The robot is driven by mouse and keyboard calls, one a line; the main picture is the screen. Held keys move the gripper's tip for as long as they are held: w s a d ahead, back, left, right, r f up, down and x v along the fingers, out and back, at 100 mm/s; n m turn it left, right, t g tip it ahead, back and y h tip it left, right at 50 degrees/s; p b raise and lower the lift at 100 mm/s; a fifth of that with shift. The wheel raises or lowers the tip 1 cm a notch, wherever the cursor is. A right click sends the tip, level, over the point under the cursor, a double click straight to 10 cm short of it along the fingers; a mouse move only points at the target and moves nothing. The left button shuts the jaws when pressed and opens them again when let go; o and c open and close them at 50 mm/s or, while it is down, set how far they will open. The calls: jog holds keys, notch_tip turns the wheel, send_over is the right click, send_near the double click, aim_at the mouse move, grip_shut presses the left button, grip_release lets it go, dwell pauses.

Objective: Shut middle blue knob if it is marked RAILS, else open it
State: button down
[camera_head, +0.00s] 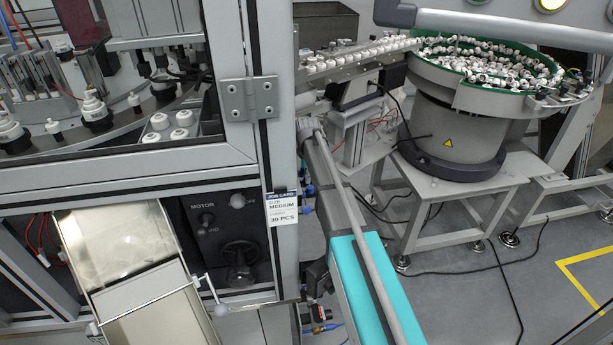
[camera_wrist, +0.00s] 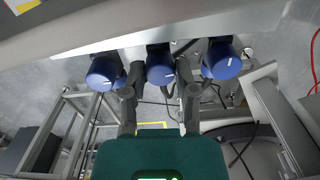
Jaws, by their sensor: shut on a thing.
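In the wrist view three blue knobs hang in a row under a pale edge: a left one (camera_wrist: 102,72), the middle blue knob (camera_wrist: 159,68) and a right one (camera_wrist: 221,61). Each has a short white line on its face. My gripper (camera_wrist: 159,92) has one dark finger on each side of the middle knob and is shut on it. The contact itself is partly hidden. In the head view small blue parts (camera_head: 308,190) show beside the frame post; I cannot tell which knob each is. No RAILS lettering is readable in either view.
A job card (camera_head: 281,209) reading MEDIUM and 38 PCS hangs on the grey frame post. A bowl feeder (camera_head: 446,130) stands on a stand at the right. In the wrist view the side knobs sit close beside my fingers. Floor at the right is mostly clear.

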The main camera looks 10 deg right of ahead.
jog(key=n, duration=0.3)
jog(key=shift+n, duration=0.4)
jog(key=n, duration=0.4)
jog(key=shift+n, duration=0.3)
jog(key=n, duration=0.4)
jog(key=shift+n, duration=2.2)
jog(key=shift+c, duration=2)
grip_release()
jog(key=shift+r, duration=0.15)
